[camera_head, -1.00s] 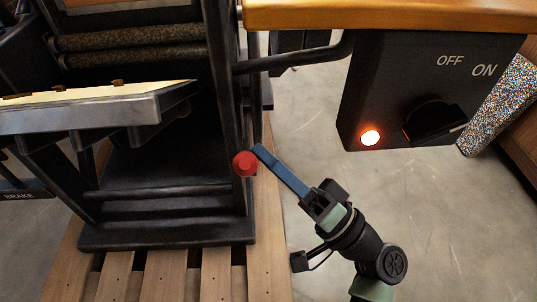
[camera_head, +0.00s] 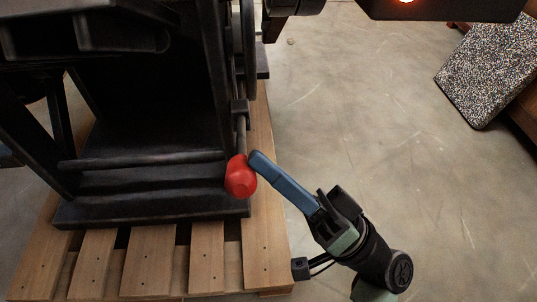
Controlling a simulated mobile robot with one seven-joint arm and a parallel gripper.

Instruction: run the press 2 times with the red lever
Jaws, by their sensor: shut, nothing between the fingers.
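The red lever (camera_head: 240,177) shows as a red knob on a dark rod at the right side of the black press (camera_head: 150,150), low above the pallet. My gripper (camera_head: 254,158) has blue fingers and is shut with nothing between them. Its fingertips are at the upper right of the red knob and seem to touch it. The upper part of the press is out of view.
The press stands on a wooden pallet (camera_head: 265,245). A black control box (camera_head: 440,8) with a lit orange lamp is cut off at the top right. A speckled panel (camera_head: 490,70) leans at the right. The concrete floor between is clear.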

